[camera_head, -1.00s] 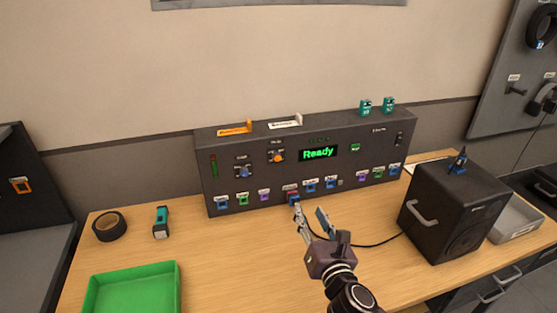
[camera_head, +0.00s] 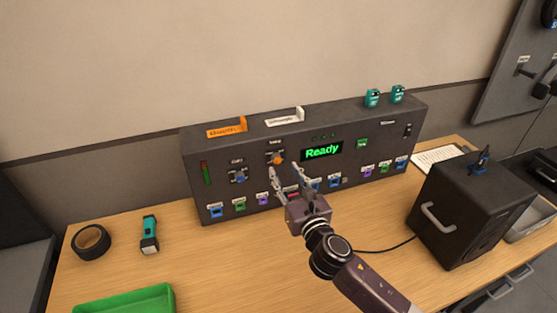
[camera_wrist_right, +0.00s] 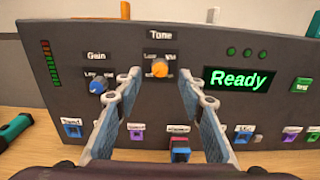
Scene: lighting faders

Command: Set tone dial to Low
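The tone dial (camera_head: 277,159) is an orange knob on the front of the dark console (camera_head: 230,160), left of the green "Ready" display (camera_head: 322,152). In the right wrist view the tone dial (camera_wrist_right: 160,69) sits under a "Tone" label, between and beyond my fingers; its exact setting is too small to read. My right gripper (camera_head: 283,170) is open and empty in front of the console, below the dial and apart from it. It also shows in the right wrist view (camera_wrist_right: 166,88). My left gripper is not in view.
The blue gain dial (camera_head: 238,176) is left of the tone dial. Several coloured faders line the console's lower front, one red and blue (camera_wrist_right: 180,150) between my fingers. A black speaker (camera_head: 470,210) stands right; tape (camera_head: 91,242), a flashlight (camera_head: 149,235) and a green tray (camera_head: 130,299) lie left.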

